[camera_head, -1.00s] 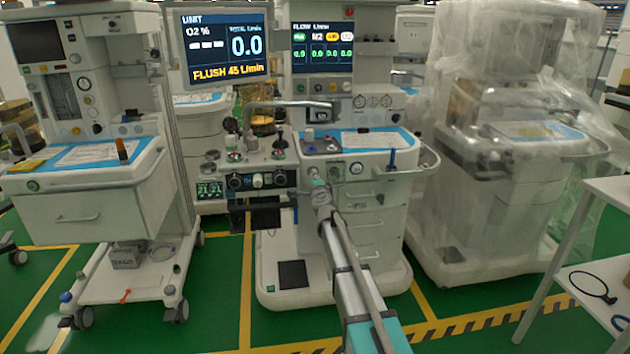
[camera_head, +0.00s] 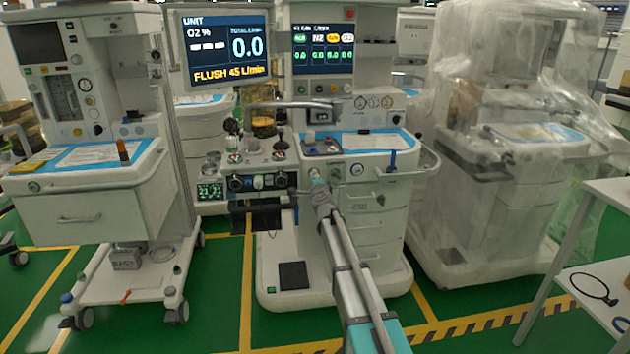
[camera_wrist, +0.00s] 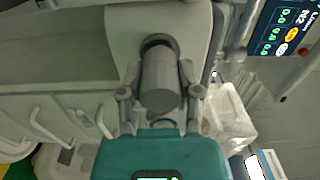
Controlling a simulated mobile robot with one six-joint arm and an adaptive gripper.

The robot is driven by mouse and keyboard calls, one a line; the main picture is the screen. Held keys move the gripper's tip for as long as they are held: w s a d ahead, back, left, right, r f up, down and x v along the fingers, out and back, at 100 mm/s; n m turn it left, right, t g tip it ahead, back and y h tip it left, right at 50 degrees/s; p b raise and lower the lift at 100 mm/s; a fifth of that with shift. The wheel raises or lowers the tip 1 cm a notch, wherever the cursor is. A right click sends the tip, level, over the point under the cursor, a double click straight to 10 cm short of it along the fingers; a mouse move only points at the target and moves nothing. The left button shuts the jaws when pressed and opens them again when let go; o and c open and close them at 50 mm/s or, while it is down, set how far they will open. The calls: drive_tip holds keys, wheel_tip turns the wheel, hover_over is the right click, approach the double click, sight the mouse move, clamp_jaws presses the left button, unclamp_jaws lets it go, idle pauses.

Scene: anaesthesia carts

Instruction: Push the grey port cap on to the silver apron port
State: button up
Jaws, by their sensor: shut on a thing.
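The grey port cap (camera_wrist: 160,82) is a short grey cylinder between the fingers of my gripper (camera_wrist: 160,97) in the wrist view. My gripper is shut on it. The cap's far end meets or nearly meets a dark round ring (camera_wrist: 158,41) on the pale apron face; I cannot tell whether they touch. The silver apron port is not clearly seen; the cap and gripper cover that spot. In the head view my gripper (camera_head: 319,188) is at the front of the middle cart (camera_head: 375,222), just below its worktop, and the cap is too small to make out.
The middle cart has a blue-edged worktop (camera_head: 372,140), drawers and a handrail on the right. A control block with knobs (camera_head: 250,181) is close to the left of my gripper. A left cart (camera_head: 85,215), a plastic-covered cart (camera_head: 490,210) and a white table (camera_head: 610,192) stand around.

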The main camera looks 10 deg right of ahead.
drive_tip(key=shift+w, duration=0.6)
drive_tip(key=o, duration=1.1)
drive_tip(key=shift+s, duration=0.1)
drive_tip(key=s, duration=1.1)
drive_tip(key=shift+s, duration=0.4)
